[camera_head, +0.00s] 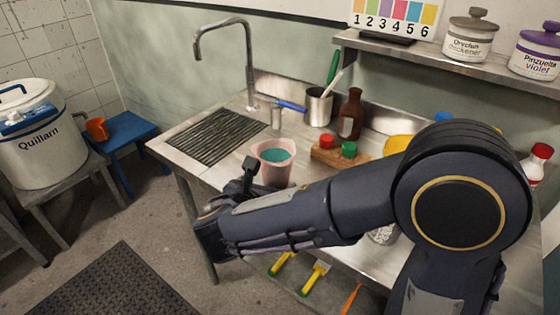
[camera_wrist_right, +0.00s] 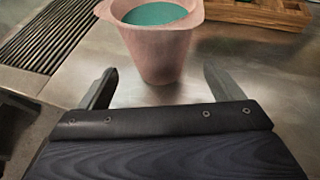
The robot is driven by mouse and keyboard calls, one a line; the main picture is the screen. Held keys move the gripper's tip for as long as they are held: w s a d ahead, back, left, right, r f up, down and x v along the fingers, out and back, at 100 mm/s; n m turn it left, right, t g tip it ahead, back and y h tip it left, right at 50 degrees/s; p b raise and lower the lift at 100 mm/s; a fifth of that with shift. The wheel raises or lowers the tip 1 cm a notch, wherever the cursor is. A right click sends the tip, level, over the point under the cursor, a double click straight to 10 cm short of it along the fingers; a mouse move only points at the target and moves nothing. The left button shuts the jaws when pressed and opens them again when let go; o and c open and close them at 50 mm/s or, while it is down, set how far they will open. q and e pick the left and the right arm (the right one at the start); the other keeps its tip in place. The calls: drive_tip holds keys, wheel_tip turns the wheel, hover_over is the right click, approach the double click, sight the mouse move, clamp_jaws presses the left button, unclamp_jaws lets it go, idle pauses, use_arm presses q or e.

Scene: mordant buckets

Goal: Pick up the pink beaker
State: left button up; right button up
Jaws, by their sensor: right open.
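The pink beaker (camera_head: 272,164) stands upright on the steel counter and holds teal liquid. In the right wrist view the beaker (camera_wrist_right: 155,50) is at the top middle, just ahead of my gripper. My right gripper (camera_wrist_right: 160,88) is open, with one finger to each side of the space in front of the beaker; nothing is between the fingers. In the head view my right arm reaches across the counter from the right, and its gripper (camera_head: 250,172) is by the beaker's near left side, partly hidden by the wrist. My left gripper is not in view.
A drain grate (camera_head: 215,135) lies left of the beaker. A wooden block (camera_head: 325,156) with red and green caps stands to its right. A brown bottle (camera_head: 351,115) and a steel cup (camera_head: 318,107) with tools stand behind. My right arm hides part of the counter.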

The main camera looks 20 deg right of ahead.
sight(276, 175)
drive_tip(key=shift+x, duration=0.85)
drive_tip(key=x, duration=0.5)
drive_tip(key=shift+w+f, duration=0.1)
drive_tip(key=shift+c, duration=0.5)
drive_tip(key=c, duration=1.2)
drive_tip(key=shift+o, duration=0.2)
